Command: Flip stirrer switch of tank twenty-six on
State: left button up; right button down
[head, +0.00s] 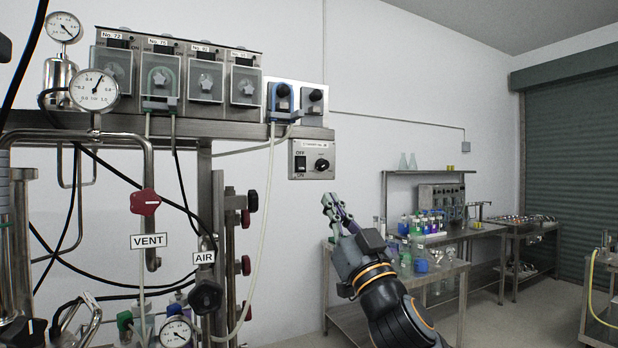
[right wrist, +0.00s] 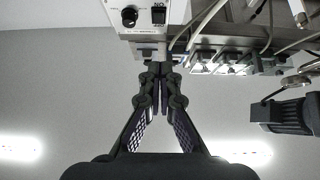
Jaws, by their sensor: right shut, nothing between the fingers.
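A grey control box (head: 311,172) with a black rocker switch (head: 300,163), marked OFF above and ON below, and a black knob (head: 322,164) hangs on the wall under the rail. Its label is too small to read, and I cannot tell which way the rocker is pressed. My right gripper (head: 329,203) is shut and empty, below and slightly right of the box in the head view. In the right wrist view, the box (right wrist: 143,26) appears upside down beyond the shut fingertips (right wrist: 159,72), with its rocker (right wrist: 158,13) visible. Contact is not visible. My left gripper is not in view.
A metal rack with numbered pump units (head: 180,75), gauges (head: 95,90), hoses and a red VENT valve (head: 145,202) fills the left. A bench with bottles (head: 425,224) stands behind my right arm.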

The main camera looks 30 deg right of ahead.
aim_at(301, 164)
jog(key=p+x, duration=0.3)
jog(key=x, duration=0.1)
jog(key=w+f+p+x, duration=0.1)
jog(key=p+x, duration=0.3)
jog(key=f+p+x, duration=0.1)
jog(key=p+x, duration=0.3)
jog(key=shift+w+d+r, duration=0.2)
jog(key=shift+w, duration=0.3)
jog(key=shift+w+f, duration=0.15)
jog(key=shift+w, duration=0.2)
jog(key=shift+s, duration=0.1)
